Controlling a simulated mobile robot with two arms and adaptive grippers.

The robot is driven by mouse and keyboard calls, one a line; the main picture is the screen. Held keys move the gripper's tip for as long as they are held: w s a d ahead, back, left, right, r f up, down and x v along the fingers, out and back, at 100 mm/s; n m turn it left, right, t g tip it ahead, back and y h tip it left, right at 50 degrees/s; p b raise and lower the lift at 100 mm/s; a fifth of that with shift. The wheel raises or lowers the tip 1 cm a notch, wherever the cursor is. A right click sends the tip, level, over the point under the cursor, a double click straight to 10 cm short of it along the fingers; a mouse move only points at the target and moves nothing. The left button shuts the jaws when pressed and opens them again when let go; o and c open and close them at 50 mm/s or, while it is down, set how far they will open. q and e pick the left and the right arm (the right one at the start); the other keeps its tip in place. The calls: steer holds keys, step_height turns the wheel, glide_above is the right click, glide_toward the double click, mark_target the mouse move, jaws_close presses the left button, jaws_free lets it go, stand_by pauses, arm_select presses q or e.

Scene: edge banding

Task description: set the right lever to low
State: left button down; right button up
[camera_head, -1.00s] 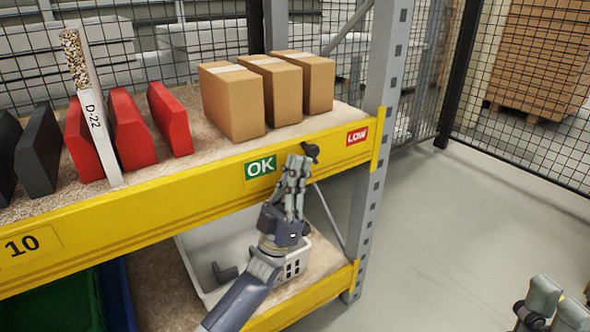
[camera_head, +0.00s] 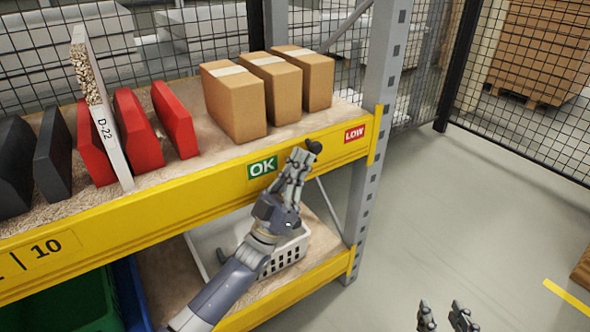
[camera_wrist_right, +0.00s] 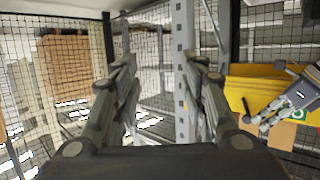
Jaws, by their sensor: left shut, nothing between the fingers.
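The right lever shows as a black knob (camera_head: 314,146) on the yellow shelf beam (camera_head: 205,200). It stands between the green OK label (camera_head: 262,167) and the red LOW label (camera_head: 354,133). My left gripper (camera_head: 301,158) is shut and empty, with its fingertips at the left side of the knob; I cannot tell if they touch it. The lever's shaft is hidden. My right gripper (camera_head: 445,312) is low at the bottom right, away from the shelf. Its fingers stand wide apart in the wrist view (camera_wrist_right: 163,75), with nothing between them.
Cardboard boxes (camera_head: 235,103), red bins (camera_head: 138,130) and a white D-22 board (camera_head: 106,125) stand on the shelf. A white basket (camera_head: 284,258) is on the level below. A grey post (camera_head: 377,150) rises right of LOW.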

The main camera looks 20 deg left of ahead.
mark_target(316, 143)
steer(key=s+d+f+g+h+p, duration=0.1)
steer(key=s+d+f+g+p, duration=0.2)
steer(key=s+f+g, duration=0.35)
steer(key=s+d+f+g+h+p, duration=0.2)
steer(key=s+d+f+g+p, duration=0.15)
steer(key=s, duration=0.65)
arm_select(q)
steer(key=w+r+g+p, duration=0.1)
steer(key=d+r+m+g+p, duration=0.1)
steer(key=g+p, duration=0.1)
steer(key=w+d+r+g+y+p, duration=0.1)
steer(key=p, duration=0.1)
steer(key=shift+w, duration=0.3)
steer(key=shift+w+d+r, duration=0.15)
steer(key=shift+w+d, duration=0.05)
steer(key=shift+w, duration=0.05)
steer(key=shift+w+d+r+b, duration=0.15)
steer(key=shift+w+d, duration=0.45)
steer(key=shift+w, duration=0.15)
steer(key=shift+w+d+r+b, duration=0.1)
steer(key=shift+w+d+b, duration=0.05)
steer(key=shift+w+d, duration=0.5)
arm_select(e)
step_height(316, 143, down, 18)
steer(key=a+g, duration=0.1)
steer(key=shift+s+g, duration=0.25)
steer(key=shift+g, duration=0.05)
